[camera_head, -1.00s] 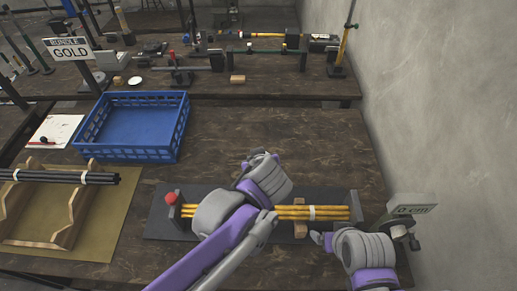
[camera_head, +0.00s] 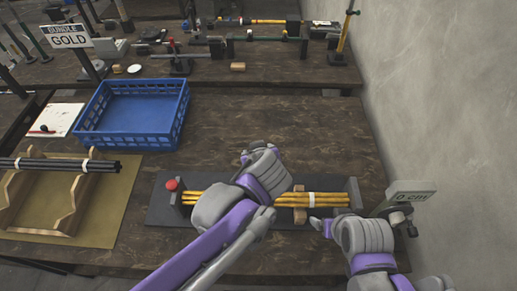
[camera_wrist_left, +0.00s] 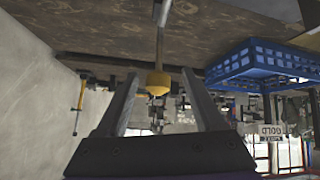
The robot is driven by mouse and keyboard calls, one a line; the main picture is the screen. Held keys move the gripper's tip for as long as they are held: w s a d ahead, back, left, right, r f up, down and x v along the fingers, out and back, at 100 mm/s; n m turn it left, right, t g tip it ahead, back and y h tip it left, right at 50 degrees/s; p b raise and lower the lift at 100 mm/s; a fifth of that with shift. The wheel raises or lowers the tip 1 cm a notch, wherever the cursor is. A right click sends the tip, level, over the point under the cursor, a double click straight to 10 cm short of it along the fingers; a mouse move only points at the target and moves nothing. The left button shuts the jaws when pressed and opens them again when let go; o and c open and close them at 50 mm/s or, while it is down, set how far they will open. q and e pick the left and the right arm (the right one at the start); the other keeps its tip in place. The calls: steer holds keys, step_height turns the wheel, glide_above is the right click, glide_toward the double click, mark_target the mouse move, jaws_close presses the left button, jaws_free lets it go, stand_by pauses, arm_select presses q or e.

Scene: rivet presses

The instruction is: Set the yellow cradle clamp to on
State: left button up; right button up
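A bundle of yellow rods (camera_head: 330,199) with a white band lies in a dark cradle on a dark mat (camera_head: 160,212). A red knob (camera_head: 172,184) stands at the cradle's left end. My left gripper (camera_head: 245,156) is above and behind the cradle, and its arm hides the cradle's middle. In the left wrist view, which is upside down, its two fingers are open. A rounded yellow knob on a yellow stem (camera_wrist_left: 158,82), likely the clamp handle, shows between them; I cannot tell if they touch it. My right gripper (camera_head: 320,224) is at the cradle's front right; its opening is unclear.
A blue crate (camera_head: 132,142) stands behind on the left. Dark rods (camera_head: 60,164) rest on a wooden rack at the left. A grey gauge marked in cm (camera_head: 410,192) is at the right, near the wall. The table behind the cradle is clear.

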arm_select(q)
steer(key=shift+w, duration=0.1)
steer(key=p+v, duration=0.1)
steer(key=v, duration=1)
stand_by(0.3)
steer(key=s+a+f+m+g, duration=0.1)
steer(key=s+a+f, duration=0.2)
steer(key=a+f, duration=0.4)
steer(key=s+a+f+m+g+h, duration=0.1)
steer(key=s+a+f+m+g, duration=0.1)
steer(key=s+a+f, duration=0.2)
steer(key=a+f, duration=0.3)
steer(key=a, duration=0.3)
steer(key=shift+a+f+g, duration=0.25)
steer(key=shift+a+g, duration=0.05)
steer(key=shift+a, duration=0.05)
steer(key=shift+s, duration=0.1)
stand_by(0.9)
